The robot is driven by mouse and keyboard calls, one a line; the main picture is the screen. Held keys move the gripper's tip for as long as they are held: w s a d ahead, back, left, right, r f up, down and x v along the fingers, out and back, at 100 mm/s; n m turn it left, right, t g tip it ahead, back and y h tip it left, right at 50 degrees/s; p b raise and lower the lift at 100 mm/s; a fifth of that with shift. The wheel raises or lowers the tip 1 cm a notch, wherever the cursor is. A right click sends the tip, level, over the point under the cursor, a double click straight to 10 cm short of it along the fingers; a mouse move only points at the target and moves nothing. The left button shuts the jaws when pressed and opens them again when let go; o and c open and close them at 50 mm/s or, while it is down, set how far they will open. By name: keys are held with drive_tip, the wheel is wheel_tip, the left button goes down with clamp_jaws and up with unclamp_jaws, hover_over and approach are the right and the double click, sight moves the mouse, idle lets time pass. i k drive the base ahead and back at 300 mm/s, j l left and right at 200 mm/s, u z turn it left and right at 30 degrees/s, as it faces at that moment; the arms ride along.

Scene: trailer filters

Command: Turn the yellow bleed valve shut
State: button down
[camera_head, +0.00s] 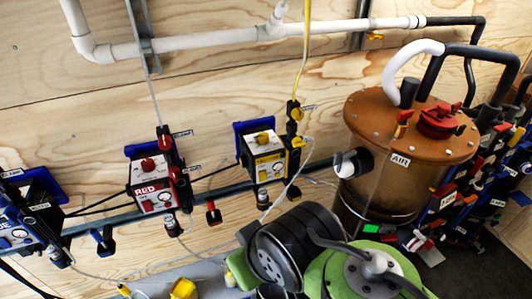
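I cannot tell for sure which part is the yellow bleed valve. A small yellow handle (374,37) sits below the white pipe (230,40) at the upper right. Other yellow parts (183,289) show low at the bottom edge, partly cut off. Handle angles are too small to read. My gripper is not in view.
A red-faced box (150,190) and a blue-faced box (30,215) hang further left. A brown tank (405,140) marked AIR stands right, beside crowded coloured valves (465,190). A black ribbed cylinder (290,245) and a green round body (340,275) fill the bottom middle.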

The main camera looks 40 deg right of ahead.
sight(297, 142)
drive_tip(key=z, duration=0.35)
drive_tip(key=k+l+z, duration=0.1)
drive_tip(key=z, duration=0.25)
drive_tip(key=k+l+z, duration=0.1)
drive_tip(key=z, duration=0.25)
drive_tip(key=i+j+u, duration=0.25)
drive_tip(key=j, duration=0.15)
drive_tip(key=i+j+u, duration=0.2)
drive_tip(key=j, duration=0.2)
drive_tip(key=k, duration=0.1)
